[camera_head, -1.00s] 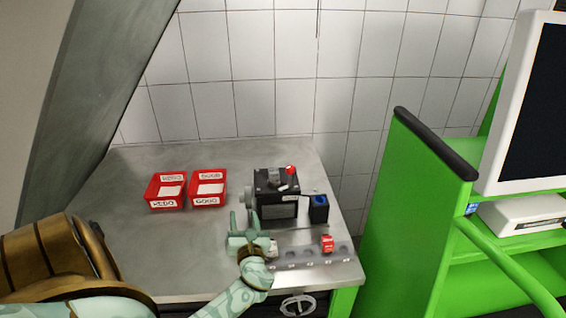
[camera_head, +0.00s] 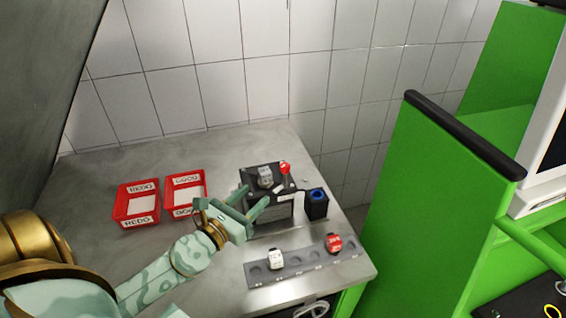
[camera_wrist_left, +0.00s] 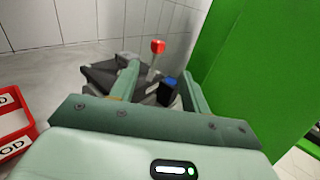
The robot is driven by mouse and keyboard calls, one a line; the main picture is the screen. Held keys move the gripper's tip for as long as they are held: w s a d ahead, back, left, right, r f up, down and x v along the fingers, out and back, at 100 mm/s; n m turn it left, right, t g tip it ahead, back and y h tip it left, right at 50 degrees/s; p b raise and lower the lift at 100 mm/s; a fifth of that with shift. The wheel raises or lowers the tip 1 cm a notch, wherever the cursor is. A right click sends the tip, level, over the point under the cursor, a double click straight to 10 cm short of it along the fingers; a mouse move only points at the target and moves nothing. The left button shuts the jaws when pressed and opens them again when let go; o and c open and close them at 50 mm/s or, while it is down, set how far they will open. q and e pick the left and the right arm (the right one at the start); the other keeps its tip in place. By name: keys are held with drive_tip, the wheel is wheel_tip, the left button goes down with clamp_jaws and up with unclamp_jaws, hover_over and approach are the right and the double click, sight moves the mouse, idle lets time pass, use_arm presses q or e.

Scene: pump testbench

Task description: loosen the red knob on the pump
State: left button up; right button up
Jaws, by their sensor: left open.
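The pump (camera_head: 268,207) is a dark block on the grey metal table. Its red knob (camera_head: 284,168) stands up at the top right of the pump, and also shows in the left wrist view (camera_wrist_left: 157,46) on a thin stem, in the gap beyond the fingers. My left gripper (camera_head: 262,203) is open and empty just in front of the pump, below and to the left of the knob. In the left wrist view its two fingers (camera_wrist_left: 155,80) point toward the pump and partly hide it. My right gripper is in neither view.
Red REDO (camera_head: 118,212) and GOOD (camera_head: 205,184) bins stand left of the pump. A black box with a blue top (camera_head: 317,204) stands at its right. A grey rack (camera_head: 297,268) in front holds a white part (camera_head: 275,258) and a red part (camera_head: 334,243). A green cabinet (camera_head: 430,200) rises at the right.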

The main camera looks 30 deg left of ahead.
use_arm(q)
drive_tip(key=p, duration=0.2)
approach(282, 169)
drive_tip(key=w, duration=1)
drive_tip(key=shift+w+d+b, duration=0.15)
drive_tip(key=shift+d+b, duration=0.1)
drive_tip(key=shift+b, duration=0.15)
drive_tip(key=shift+w, duration=0.6)
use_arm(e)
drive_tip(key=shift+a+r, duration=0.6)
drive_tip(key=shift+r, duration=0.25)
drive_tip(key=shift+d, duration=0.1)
use_arm(q)
drive_tip(key=c, duration=1)
drive_tip(key=shift+o, duration=0.2)
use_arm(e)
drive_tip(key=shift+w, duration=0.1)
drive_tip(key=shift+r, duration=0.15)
